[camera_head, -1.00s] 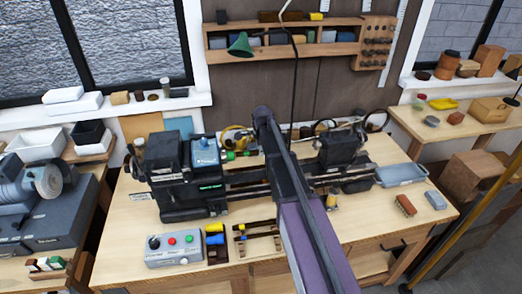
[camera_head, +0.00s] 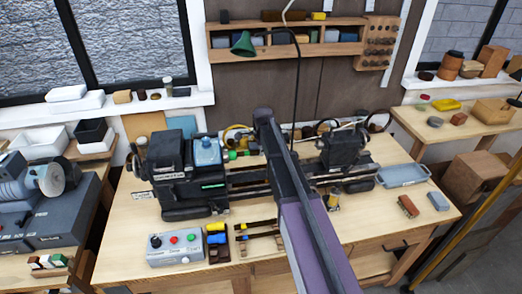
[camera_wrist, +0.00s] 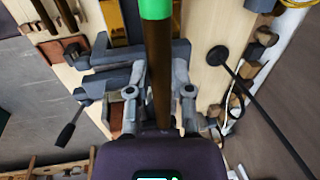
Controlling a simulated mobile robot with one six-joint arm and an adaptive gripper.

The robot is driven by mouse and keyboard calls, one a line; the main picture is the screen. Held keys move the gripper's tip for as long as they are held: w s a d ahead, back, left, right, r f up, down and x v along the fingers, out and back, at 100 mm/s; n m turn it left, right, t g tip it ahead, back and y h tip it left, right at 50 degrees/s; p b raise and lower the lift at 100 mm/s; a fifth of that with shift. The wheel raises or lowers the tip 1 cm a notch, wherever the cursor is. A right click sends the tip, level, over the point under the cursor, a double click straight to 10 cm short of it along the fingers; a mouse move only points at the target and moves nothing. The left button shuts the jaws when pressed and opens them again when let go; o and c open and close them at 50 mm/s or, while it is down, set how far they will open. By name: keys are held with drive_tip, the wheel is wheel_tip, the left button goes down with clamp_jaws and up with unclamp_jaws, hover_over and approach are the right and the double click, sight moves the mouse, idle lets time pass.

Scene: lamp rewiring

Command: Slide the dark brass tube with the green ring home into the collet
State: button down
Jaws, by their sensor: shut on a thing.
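The dark brass tube (camera_wrist: 158,60) runs up the middle of the wrist view, with its bright green ring (camera_wrist: 156,8) at the top edge. My gripper (camera_wrist: 159,97) is shut on the tube, one finger on each side. The tube's end beyond the ring is out of that view. In the head view my arm hides the gripper. A small green spot (camera_head: 232,154) shows between the lathe headstock (camera_head: 180,178) and my arm; I cannot tell whether it is the ring. The collet itself cannot be made out.
The black lathe's right-hand unit (camera_head: 341,147) stands right of my arm. A control box (camera_head: 174,248) with buttons sits at the bench's front left. A grey tray (camera_head: 403,175) lies at the right. A thin black lamp stem (camera_head: 297,90) rises behind my arm.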

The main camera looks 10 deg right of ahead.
sight(253, 151)
drive_tip(key=shift+a, duration=1.55)
idle(1.0)
drive_tip(key=shift+c, duration=2.2)
unclamp_jaws()
drive_tip(key=shift+d, duration=0.2)
